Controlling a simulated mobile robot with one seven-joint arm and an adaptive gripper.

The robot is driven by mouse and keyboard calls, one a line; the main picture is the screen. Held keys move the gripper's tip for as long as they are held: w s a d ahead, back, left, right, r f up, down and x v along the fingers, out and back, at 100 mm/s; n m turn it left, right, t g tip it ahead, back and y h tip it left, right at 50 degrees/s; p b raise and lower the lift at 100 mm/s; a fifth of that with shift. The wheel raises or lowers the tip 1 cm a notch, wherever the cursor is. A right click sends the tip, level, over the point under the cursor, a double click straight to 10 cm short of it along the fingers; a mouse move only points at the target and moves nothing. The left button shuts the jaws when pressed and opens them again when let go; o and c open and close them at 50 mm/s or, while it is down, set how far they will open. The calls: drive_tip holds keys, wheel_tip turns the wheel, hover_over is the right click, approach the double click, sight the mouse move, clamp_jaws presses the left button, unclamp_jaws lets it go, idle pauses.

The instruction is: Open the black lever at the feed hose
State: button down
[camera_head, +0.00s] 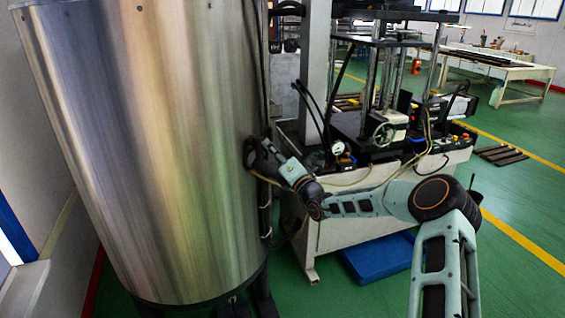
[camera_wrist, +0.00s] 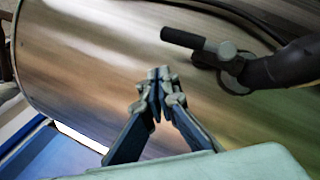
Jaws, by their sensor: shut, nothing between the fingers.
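The black lever (camera_wrist: 182,38) shows in the wrist view as a short dark handle on a grey valve body (camera_wrist: 235,68). The thick dark feed hose (camera_wrist: 290,62) joins the valve from the right. My gripper (camera_wrist: 160,76) is shut and empty, its fingertips below and left of the lever in the picture, with a visible gap between them. In the head view my gripper (camera_head: 266,148) is at the right side of the steel tank (camera_head: 150,150). I cannot make out the lever clearly there.
The tank's curved wall lies close behind the fingers in the wrist view. A machine (camera_head: 385,110) with cables and a gauge (camera_head: 338,148) stands to the right of the tank. A blue bin (camera_head: 378,258) lies on the floor under it.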

drive_tip(key=s+d+b, duration=0.1)
drive_tip(key=s+d, duration=0.3)
drive_tip(key=s, duration=0.4)
drive_tip(key=shift+d+f, duration=0.25)
drive_tip(key=shift+d, duration=0.15)
